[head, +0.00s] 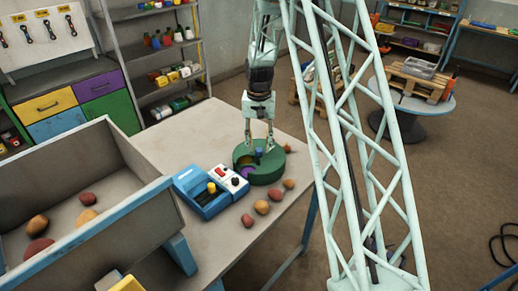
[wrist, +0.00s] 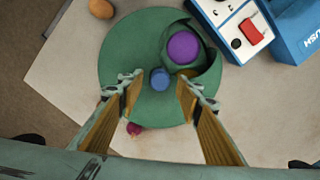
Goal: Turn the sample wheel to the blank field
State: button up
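The sample wheel is a round green disc (head: 270,174) on the table, also filling the middle of the wrist view (wrist: 125,60). A blue knob (wrist: 160,79) stands at its centre. A cutout near the upper right of the disc in the wrist view shows a purple round field (wrist: 184,47); a sliver of brown shows at the cutout's edge. My gripper (wrist: 160,92) is open above the wheel, one finger on each side of the knob, with gaps between fingers and knob. In the head view my gripper (head: 259,143) points straight down at the wheel.
A large grey bin (head: 100,165) with blue rims stands at left.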

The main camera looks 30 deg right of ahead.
jog(key=shift+f, duration=0.9)
jog(key=shift+c, duration=0.5)
grip_shut()
